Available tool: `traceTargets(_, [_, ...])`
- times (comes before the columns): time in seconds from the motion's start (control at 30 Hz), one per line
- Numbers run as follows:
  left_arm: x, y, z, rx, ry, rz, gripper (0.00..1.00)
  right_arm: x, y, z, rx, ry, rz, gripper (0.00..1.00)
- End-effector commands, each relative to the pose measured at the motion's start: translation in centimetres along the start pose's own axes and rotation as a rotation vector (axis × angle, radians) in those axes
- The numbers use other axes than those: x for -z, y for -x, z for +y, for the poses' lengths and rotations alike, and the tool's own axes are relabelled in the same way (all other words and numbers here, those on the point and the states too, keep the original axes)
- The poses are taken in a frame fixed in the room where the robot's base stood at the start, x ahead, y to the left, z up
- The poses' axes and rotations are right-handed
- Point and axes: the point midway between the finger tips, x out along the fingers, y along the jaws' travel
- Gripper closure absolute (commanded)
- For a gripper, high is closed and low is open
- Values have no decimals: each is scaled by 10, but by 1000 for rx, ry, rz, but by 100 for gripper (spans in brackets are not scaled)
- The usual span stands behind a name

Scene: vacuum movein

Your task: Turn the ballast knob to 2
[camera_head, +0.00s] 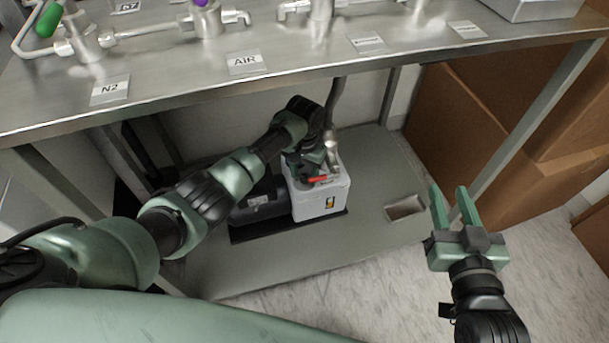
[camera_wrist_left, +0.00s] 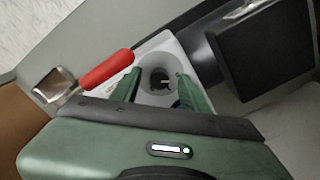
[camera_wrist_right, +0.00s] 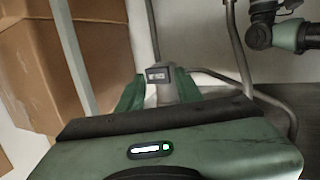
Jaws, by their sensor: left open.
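The vacuum pump has a white housing (camera_head: 322,205) and a black motor (camera_head: 262,202), and stands on the lower shelf under the bench. A red handle (camera_head: 318,180) lies across its top; it also shows in the left wrist view (camera_wrist_left: 106,69). My left gripper (camera_head: 312,170) reaches down over the pump top. In the left wrist view its open fingers (camera_wrist_left: 160,85) straddle a dark round knob (camera_wrist_left: 159,74) on the white top; contact cannot be told. The knob's marks are not readable. My right gripper (camera_head: 450,192) is open and empty, right of the pump and apart from it.
The steel bench top (camera_head: 180,72) with valves and labels overhangs the pump. A grey hose (camera_head: 334,112) rises behind the pump. The lower shelf (camera_head: 375,165) is bare to the right apart from a rectangular cutout (camera_head: 405,208). Cardboard boxes (camera_head: 500,150) stand right.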

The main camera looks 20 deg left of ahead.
Motion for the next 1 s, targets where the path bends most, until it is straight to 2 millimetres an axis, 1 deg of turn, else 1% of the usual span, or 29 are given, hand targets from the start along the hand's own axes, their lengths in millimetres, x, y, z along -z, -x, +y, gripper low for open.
traceTargets(0.13, [0,-2,0,0,-1,1,55,6,-1,-1,2,-1,28,65])
traceTargets(0.33, [0,-2,0,0,-1,1,55,6,-1,-1,2,-1,30,65])
traceTargets(0.37, [0,-2,0,0,0,0,58,6,-1,-1,2,-1,29,65])
traceTargets(0.4, [0,-2,0,0,0,0,69,6,-1,-1,2,-1,29,65])
traceTargets(0.47, [0,-2,0,0,0,0,86,6,-1,-1,2,-1,29,65])
traceTargets(0.5, [0,-2,0,0,0,0,97,6,-1,-1,2,-1,29,65])
traceTargets(0.53, [0,-2,0,0,0,0,100,6,-1,-1,2,-1,29,65])
traceTargets(0.77, [0,-2,0,0,-8,0,100,5,0,-1,1,0,20,65])
traceTargets(0.87, [0,-1,0,0,-27,0,100,-6,1,1,-2,0,-39,65])
traceTargets(0.97, [0,0,0,0,-62,-2,100,-21,5,3,-7,1,-121,65])
traceTargets(1.0, [0,0,0,0,-81,-2,100,-29,8,4,-9,1,-164,65])
